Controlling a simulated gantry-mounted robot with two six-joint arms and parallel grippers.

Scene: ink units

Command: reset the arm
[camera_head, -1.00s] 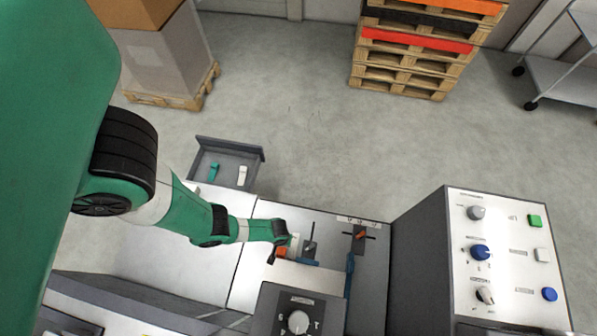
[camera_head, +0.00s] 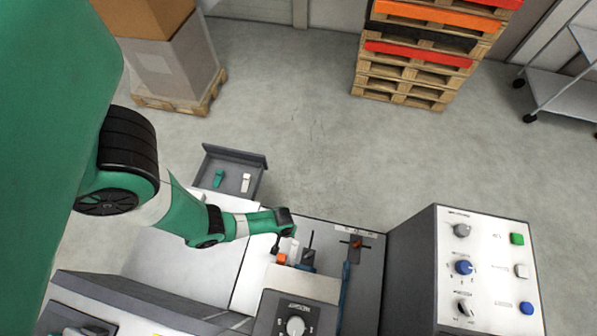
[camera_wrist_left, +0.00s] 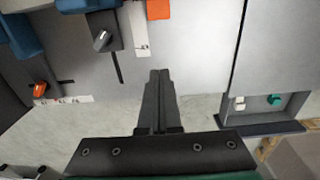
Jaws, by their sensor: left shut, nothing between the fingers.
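My left arm (camera_head: 185,215) comes in from the left in the head view and reaches over the grey machine top. Its gripper (camera_head: 277,247) points down beside an orange block (camera_head: 281,258). In the left wrist view the two dark fingers of this gripper (camera_wrist_left: 159,75) are together with nothing between them. They are apart from the orange block (camera_wrist_left: 158,9) and from a grey-tipped lever (camera_wrist_left: 103,40) in a slot. My right gripper is not in view.
An orange-handled lever (camera_head: 357,243) stands right of the gripper. A control box (camera_head: 490,270) with knobs and buttons stands further right. An open drawer (camera_head: 232,155) holds a teal piece (camera_head: 219,177) and a white piece (camera_head: 246,182). Pallets (camera_head: 405,85) stand behind on open floor.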

